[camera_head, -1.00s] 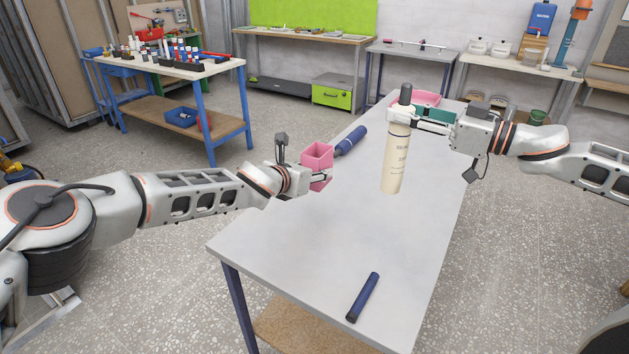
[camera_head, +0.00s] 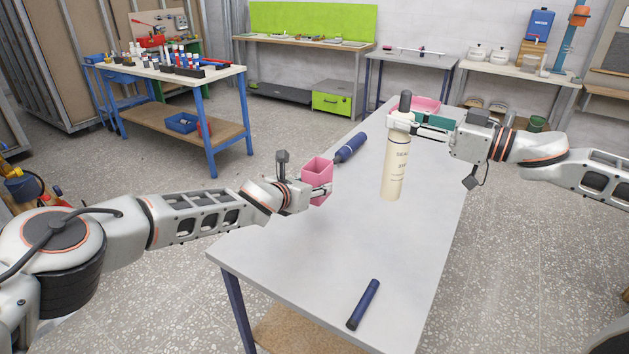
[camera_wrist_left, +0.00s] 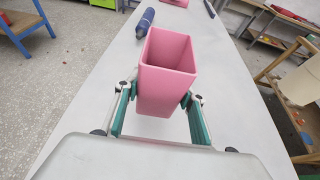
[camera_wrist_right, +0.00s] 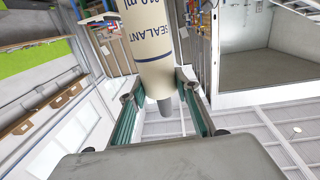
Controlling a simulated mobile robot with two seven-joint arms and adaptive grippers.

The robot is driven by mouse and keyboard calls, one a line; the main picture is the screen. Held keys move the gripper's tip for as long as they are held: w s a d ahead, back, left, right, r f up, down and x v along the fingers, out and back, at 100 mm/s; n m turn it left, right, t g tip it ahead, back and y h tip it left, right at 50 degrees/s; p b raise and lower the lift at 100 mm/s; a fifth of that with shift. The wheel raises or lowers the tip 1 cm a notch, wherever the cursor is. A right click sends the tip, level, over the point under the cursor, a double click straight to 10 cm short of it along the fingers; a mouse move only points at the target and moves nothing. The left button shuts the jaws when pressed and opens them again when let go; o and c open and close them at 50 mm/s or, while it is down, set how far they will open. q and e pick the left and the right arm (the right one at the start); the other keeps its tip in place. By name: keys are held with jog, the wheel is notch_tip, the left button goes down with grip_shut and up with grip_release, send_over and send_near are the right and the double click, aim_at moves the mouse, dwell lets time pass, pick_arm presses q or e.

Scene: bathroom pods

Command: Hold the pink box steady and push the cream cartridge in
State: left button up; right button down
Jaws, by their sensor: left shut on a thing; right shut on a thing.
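The pink box (camera_head: 317,178) is an open-topped square tube. It is upright above the left edge of the grey table (camera_head: 300,262), and the left wrist view (camera_wrist_left: 165,90) shows its open, empty-looking top. My left gripper (camera_head: 325,189) is shut on it, one finger on each side. The cream cartridge (camera_head: 394,172) carries dark print reading "SEALANT" and has a dark nozzle on top. It is nearly upright, right of the box and apart from it. My right gripper (camera_head: 402,122) is shut around its upper end; the right wrist view (camera_wrist_right: 150,40) shows it between the fingers.
A navy cylinder (camera_head: 351,146) lies behind the pink box. A thin navy stick (camera_head: 363,305) lies near the table's front. A pink tray (camera_head: 426,104) sits at the far end. The middle of the table is clear.

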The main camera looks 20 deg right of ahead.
pick_arm(q)
jog(key=shift+f, duration=3.35)
jog(key=shift+f, duration=0.3)
jog(key=o, duration=1.1)
jog(key=shift+c, duration=0.2)
jog(key=c, duration=1.1)
jog(key=shift+o, duration=0.2)
